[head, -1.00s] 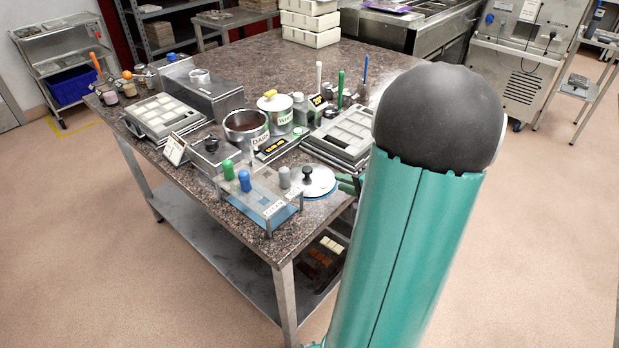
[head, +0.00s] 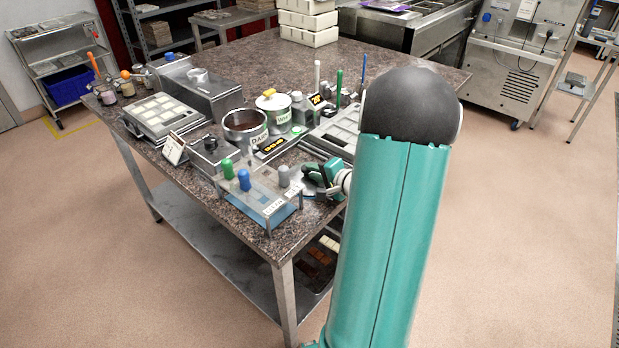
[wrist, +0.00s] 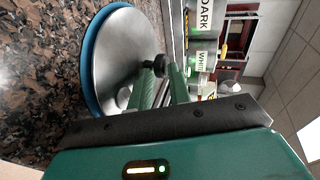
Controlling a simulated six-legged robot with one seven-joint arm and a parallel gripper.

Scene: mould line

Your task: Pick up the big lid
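The big lid (wrist: 122,58) is a round steel disc with a blue rim and a black knob (wrist: 156,65). It lies flat on the speckled worktop and fills the left of the wrist view. In the head view my gripper and arm hide most of it. My gripper (wrist: 161,68) reaches towards the knob with its two green fingers, a gap showing between them. The knob is at the fingertips; firm contact is not visible. In the head view my gripper (head: 322,178) is low over the lid's place, right of the clear stand.
A clear stand (head: 262,200) with green, blue and grey handles is close to the left. Behind are a dark pot (head: 245,130), a white pot with a yellow handle (head: 273,108) and a mould tray (head: 340,135). The worktop's back (head: 240,65) is largely clear.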

